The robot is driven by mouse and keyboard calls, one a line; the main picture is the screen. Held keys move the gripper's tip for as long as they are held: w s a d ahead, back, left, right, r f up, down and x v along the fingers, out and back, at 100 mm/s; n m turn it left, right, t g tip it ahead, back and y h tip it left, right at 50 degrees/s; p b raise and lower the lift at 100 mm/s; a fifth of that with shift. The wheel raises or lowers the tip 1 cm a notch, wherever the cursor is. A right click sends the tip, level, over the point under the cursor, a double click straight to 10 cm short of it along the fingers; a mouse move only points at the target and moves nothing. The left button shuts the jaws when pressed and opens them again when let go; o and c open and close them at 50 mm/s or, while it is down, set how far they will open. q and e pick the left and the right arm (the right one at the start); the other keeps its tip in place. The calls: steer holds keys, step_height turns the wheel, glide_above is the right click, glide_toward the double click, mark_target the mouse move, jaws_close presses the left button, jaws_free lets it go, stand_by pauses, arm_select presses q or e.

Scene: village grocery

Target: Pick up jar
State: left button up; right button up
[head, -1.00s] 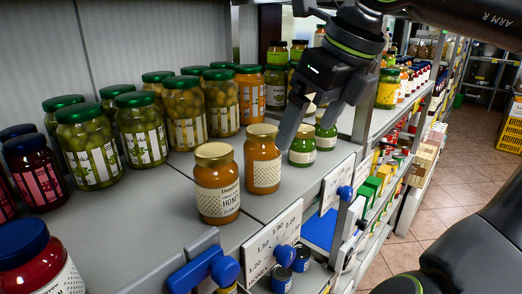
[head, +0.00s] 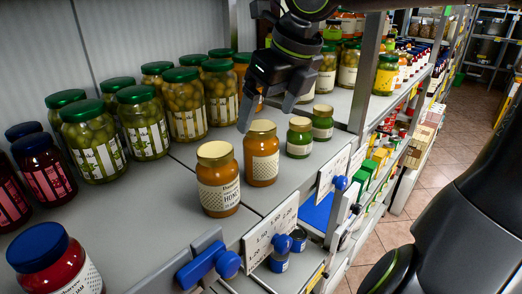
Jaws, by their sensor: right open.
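Two amber jars with gold lids stand upright near the shelf's front edge. The front jar (head: 218,182), labelled honey, is nearer me; the second amber jar (head: 262,155) stands just behind it to the right. My right gripper (head: 266,119) comes down from the top with its fingers apart and nothing between them. Its fingertips show at about the second jar's lid, one beside the lid's left, one toward its right. I cannot tell whether they touch it. The second jar's body is clear of the fingers. My left gripper is not in view.
Green-lidded olive jars (head: 140,124) fill the shelf to the left. Two small green jars (head: 299,138) stand close to the right. A blue-lidded red jar (head: 52,262) is at the front left. Price cards (head: 270,234) line the edge. Bare shelf lies left of the honey jar.

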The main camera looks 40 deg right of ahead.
mark_target(262, 125)
steer(key=p+x, duration=0.1)
steer(key=x, duration=0.4)
steer(key=shift+w, duration=0.15)
steer(key=shift+c, duration=0.5)
jaws_close()
steer(key=shift+r, duration=0.15)
